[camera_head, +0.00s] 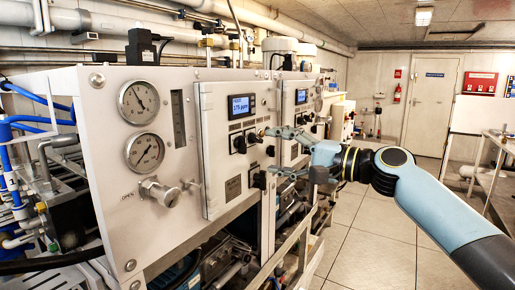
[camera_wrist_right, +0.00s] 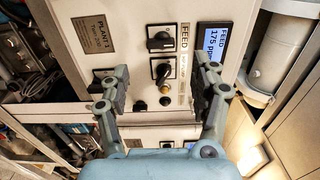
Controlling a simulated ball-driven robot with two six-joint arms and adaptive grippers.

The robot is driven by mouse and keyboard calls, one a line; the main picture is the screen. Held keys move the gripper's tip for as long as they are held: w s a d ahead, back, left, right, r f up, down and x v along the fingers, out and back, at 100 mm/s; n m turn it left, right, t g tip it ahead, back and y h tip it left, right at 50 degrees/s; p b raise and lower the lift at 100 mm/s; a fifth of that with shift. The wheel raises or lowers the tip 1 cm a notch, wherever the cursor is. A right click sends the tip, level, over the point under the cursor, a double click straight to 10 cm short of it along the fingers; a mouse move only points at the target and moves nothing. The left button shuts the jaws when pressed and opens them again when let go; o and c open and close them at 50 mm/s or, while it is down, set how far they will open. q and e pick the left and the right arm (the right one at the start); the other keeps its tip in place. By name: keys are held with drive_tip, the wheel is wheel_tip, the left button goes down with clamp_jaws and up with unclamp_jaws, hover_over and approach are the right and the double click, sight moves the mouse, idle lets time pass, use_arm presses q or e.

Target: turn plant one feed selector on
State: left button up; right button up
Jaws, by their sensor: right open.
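The plant one panel (camera_head: 220,165) is a white door with a lit display (camera_head: 241,106) reading 175 ppm. Below the display sit two black rotary selectors, the left one (camera_head: 238,144) and the right one (camera_head: 253,138). In the right wrist view a black selector (camera_wrist_right: 160,40) lies beside the word FEED, and a second selector (camera_wrist_right: 163,72) with a slanted handle is nearer my gripper. My right gripper (camera_wrist_right: 163,88) is open, its fingers on either side of the second selector's line, with nothing between them. Contact cannot be told. In the head view the right gripper (camera_head: 268,152) is at the panel's right edge.
Two round gauges (camera_head: 139,100) and a metal valve knob (camera_head: 160,192) are left of the panel. A second display (camera_head: 301,96) is further right. A dark switch (camera_head: 259,180) sits below the gripper. The tiled floor (camera_head: 370,240) at right is clear.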

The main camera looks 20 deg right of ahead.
drive_tip(key=v, duration=0.4)
idle(0.3)
